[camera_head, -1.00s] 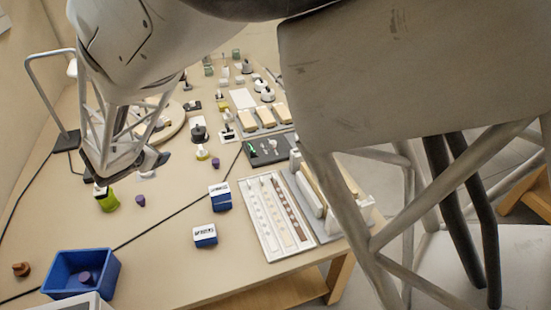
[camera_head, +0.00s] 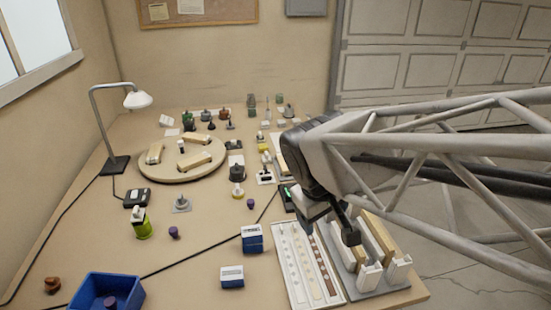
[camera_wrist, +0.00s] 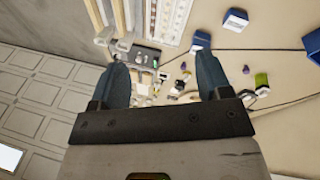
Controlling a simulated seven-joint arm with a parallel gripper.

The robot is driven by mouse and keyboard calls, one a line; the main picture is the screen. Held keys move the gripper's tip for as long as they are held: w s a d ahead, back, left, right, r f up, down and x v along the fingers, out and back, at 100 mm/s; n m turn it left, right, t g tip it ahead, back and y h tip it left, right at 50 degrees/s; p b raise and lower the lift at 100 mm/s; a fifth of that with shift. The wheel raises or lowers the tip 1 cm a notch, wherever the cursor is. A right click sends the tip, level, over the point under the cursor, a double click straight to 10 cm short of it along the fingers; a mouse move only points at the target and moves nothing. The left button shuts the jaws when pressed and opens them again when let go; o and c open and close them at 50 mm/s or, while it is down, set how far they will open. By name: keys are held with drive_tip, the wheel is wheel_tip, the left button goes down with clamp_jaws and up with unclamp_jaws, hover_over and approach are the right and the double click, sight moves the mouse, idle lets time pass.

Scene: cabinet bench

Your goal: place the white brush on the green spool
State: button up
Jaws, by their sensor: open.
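My gripper (camera_head: 330,224) is open, above the right part of the bench near the trays. In the wrist view, my gripper (camera_wrist: 163,66) has its two blue fingers wide apart with nothing between them. A lime-green item (camera_head: 142,229) with a white piece on top stands at the left of the bench; it also shows in the wrist view (camera_wrist: 261,80). Small dark-green items (camera_head: 252,103) stand at the far end. I cannot tell which green item is the spool. The white brush cannot be made out surely among several small white items.
A blue bin (camera_head: 128,286) holds a purple piece at the front left. Blue-and-white boxes (camera_head: 252,240) stand mid-front. A long slotted tray (camera_head: 284,262) lies at the right. A round wooden board (camera_head: 160,173) and a lamp (camera_head: 115,164) are at the left. Cables cross the bench.

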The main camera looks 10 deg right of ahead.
drive_tip(key=s+m+y, duration=0.2)
drive_tip(key=s+m, duration=0.1)
drive_tip(key=s, duration=0.3)
drive_tip(key=shift+s+m, duration=0.25)
drive_tip(key=shift+m, duration=0.15)
